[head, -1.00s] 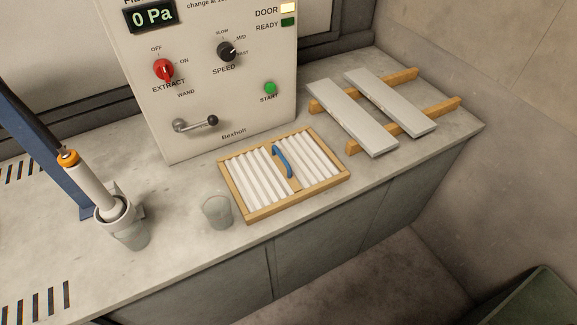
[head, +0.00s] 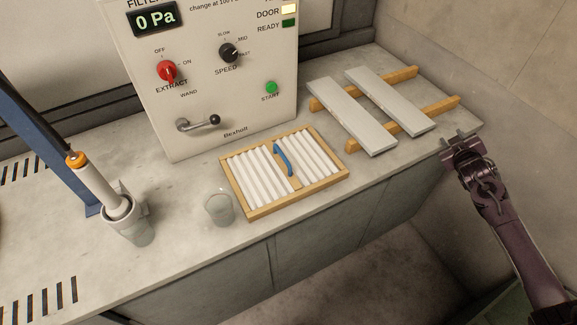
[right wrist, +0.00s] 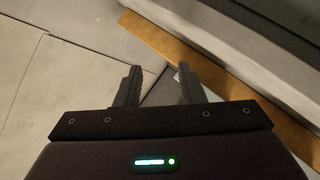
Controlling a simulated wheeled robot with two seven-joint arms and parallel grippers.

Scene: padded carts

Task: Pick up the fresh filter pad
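The fresh filter pad (head: 285,172) is a white pleated pad in a wooden frame with a blue handle (head: 283,158) across its middle. It lies flat on the grey counter in front of the control box. My right gripper (head: 463,142) is at the counter's right end, well to the right of the pad and apart from it. In the right wrist view its two fingers (right wrist: 158,86) stand apart with nothing between them. The pad does not show in that view. My left gripper is not in view.
Two grey slabs (head: 350,117) rest on wooden rails (head: 405,124) between the pad and my right gripper. A small clear cup (head: 219,209) stands just left of the pad. A wand sits in a holder (head: 128,222) further left. The control box (head: 215,75) stands behind.

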